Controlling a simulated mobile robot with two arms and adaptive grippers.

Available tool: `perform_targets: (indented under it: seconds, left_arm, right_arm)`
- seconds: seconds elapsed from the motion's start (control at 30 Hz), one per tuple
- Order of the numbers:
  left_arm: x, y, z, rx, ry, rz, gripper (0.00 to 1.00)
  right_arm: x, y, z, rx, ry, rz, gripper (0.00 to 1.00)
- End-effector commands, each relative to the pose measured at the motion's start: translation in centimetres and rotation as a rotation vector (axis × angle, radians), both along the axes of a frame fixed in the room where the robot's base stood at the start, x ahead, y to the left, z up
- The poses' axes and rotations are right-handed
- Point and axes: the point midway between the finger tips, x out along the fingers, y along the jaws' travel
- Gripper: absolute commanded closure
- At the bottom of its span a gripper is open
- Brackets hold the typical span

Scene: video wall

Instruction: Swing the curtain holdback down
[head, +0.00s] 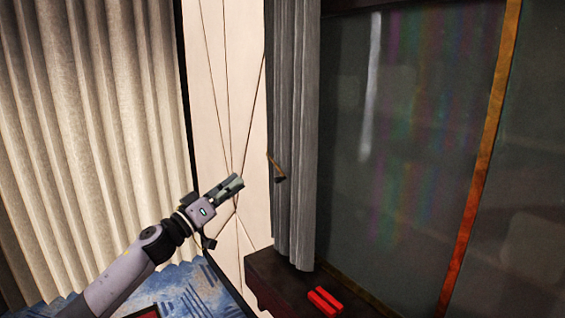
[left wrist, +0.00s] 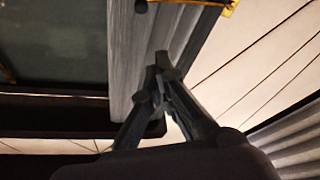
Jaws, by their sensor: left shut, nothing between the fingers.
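The curtain holdback (head: 275,165) is a small brass bar with a dark end, set across the grey curtain (head: 297,120) and slanting down to the right in the head view. In the left wrist view a brass piece (left wrist: 229,7) at the top edge looks like part of it, partly cut off by the frame. My left gripper (head: 238,183) is shut and empty, left of the holdback and slightly lower, apart from it in the picture. Its closed fingers (left wrist: 160,65) show before the grey curtain in the left wrist view. My right gripper is out of view.
A dark ledge (head: 275,285) below the curtain holds red blocks (head: 325,300). A large dark screen (head: 400,150) stands to the right. Pale wall panels (head: 225,80) and a cream curtain (head: 80,110) lie left. A blue patterned floor covering (head: 185,293) shows below.

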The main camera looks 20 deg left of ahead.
Motion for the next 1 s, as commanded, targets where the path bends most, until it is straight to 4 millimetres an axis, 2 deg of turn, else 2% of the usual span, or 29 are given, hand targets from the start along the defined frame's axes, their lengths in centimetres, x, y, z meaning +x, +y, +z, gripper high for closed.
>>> perform_targets:
  seconds: [0.03, 0.1, 0.43, 0.57, 0.67, 1.0]
  left_arm:
    - [-0.2, -0.2, 1.0, -0.002, -0.007, -0.011, 1.0]
    - [-0.4, -0.3, 1.5, -0.006, -0.01, -0.021, 1.0]
    - [-0.4, -0.4, 1.7, -0.009, -0.011, -0.023, 1.0]
    - [0.2, -0.6, 2.1, -0.011, -0.013, -0.023, 1.0]
    - [1.4, -1.3, 2.8, -0.013, -0.013, -0.023, 1.0]
    - [7.1, -4.3, 4.8, -0.014, -0.012, -0.022, 1.0]
  right_arm:
    - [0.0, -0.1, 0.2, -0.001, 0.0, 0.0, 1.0]
    - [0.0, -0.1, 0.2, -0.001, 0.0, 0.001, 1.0]
    - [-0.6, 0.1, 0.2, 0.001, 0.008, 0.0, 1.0]
    - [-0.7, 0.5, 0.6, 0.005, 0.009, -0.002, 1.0]
    - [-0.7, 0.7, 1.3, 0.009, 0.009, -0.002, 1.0]
    - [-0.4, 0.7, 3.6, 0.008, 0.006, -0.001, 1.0]
